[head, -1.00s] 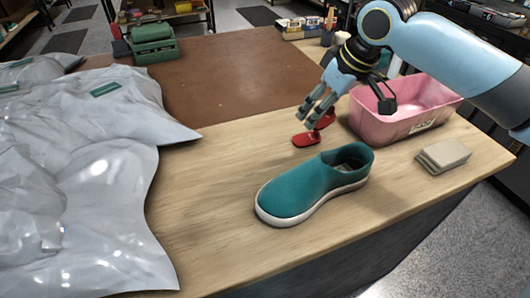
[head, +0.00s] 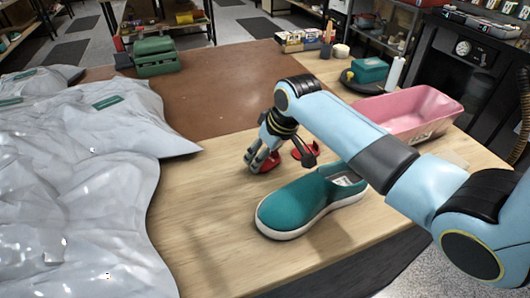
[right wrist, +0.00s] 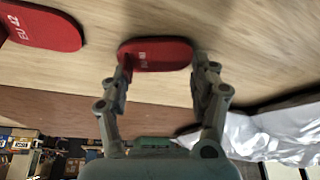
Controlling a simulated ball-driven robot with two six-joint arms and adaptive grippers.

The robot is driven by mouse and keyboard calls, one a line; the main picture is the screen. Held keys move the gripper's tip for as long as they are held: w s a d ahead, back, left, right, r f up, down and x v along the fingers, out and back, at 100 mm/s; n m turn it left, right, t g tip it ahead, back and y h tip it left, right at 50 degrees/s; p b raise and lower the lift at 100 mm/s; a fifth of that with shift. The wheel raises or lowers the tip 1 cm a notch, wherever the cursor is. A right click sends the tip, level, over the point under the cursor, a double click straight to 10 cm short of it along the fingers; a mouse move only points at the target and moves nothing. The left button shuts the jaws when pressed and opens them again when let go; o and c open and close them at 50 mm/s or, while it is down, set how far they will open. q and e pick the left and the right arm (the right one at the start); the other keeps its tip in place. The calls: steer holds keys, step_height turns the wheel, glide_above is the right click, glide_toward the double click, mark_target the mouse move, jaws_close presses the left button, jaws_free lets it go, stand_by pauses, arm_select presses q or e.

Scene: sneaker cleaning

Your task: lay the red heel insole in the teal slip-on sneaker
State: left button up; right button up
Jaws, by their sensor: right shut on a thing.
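The teal slip-on sneaker (head: 300,205) stands on the wooden table, toe to the lower left; its opening is at the upper right, partly behind my right arm. My right gripper (head: 262,165) is beyond the sneaker, shut on a red insole (right wrist: 155,54). In the right wrist view the insole lies between the two fingers, its printed face showing; I cannot tell whether it touches the table. A second red insole (head: 305,151) lies on the wood beside the gripper; it also shows in the right wrist view (right wrist: 42,26). My left gripper is not in view.
A pink bin (head: 415,112) stands right of the sneaker, partly behind my arm. Crumpled grey plastic bags (head: 80,190) cover the left side. A brown mat (head: 215,85) lies at the back. Wood is bare in front of the gripper, left of the sneaker.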

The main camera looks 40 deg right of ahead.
steer(key=shift+f, duration=0.2)
steer(key=o, duration=0.8)
steer(key=shift+o, duration=0.2)
steer(key=v, duration=1.2)
steer(key=shift+r, duration=0.1)
